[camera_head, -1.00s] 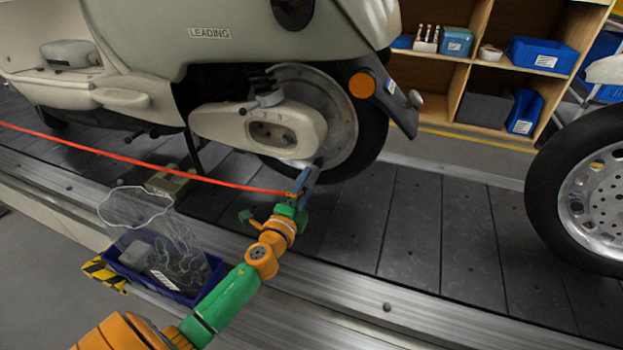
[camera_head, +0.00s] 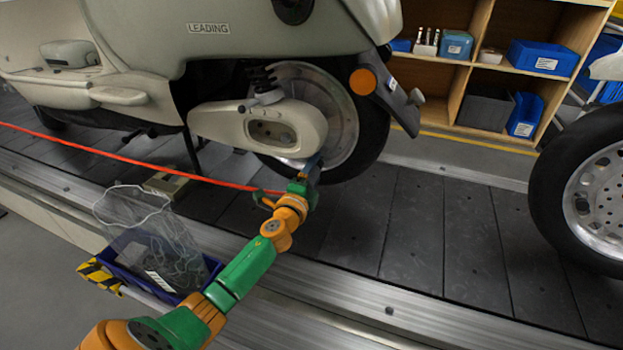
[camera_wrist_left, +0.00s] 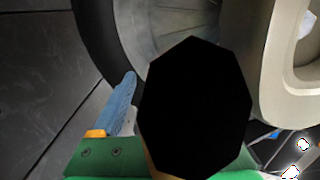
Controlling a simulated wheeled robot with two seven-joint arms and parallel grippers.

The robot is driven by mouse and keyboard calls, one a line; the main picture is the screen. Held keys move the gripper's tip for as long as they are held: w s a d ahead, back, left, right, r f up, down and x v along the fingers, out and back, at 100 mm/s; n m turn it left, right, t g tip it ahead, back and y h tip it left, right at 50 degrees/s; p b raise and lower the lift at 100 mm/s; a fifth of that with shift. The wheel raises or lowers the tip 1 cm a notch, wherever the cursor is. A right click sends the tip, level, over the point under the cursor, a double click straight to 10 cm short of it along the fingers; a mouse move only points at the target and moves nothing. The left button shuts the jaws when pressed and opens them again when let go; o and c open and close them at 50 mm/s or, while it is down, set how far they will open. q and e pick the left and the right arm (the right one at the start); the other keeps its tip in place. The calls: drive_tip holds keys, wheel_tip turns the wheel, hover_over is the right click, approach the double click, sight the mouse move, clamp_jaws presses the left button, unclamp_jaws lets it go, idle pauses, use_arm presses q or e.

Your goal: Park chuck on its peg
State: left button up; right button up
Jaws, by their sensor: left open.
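My left gripper (camera_head: 313,166), green with blue fingers, is open beside the lower rear wheel (camera_head: 352,135) of the cream scooter. In the left wrist view one blue finger (camera_wrist_left: 122,104) points toward the wheel. A flat black octagon (camera_wrist_left: 195,110) covers the middle of that view and hides the other finger; I cannot tell what it is. A taut red hose or cord (camera_head: 150,160) runs from the left edge to beside my left gripper. I cannot make out a chuck at its end or between the fingers. No peg can be made out. My right gripper is not in view.
The scooter's cream casing (camera_head: 258,128) is just above my gripper. Another wheel (camera_head: 590,195) stands at right. The dark slats (camera_head: 430,235) between are clear.

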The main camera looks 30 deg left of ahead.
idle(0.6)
use_arm(q)
clamp_jaws()
drive_tip(key=shift+s, duration=0.15)
drive_tip(key=shift+p+v, duration=0.45)
drive_tip(key=shift+v, duration=0.5)
drive_tip(key=shift+p+v, duration=0.45)
drive_tip(key=shift+v, duration=1.45)
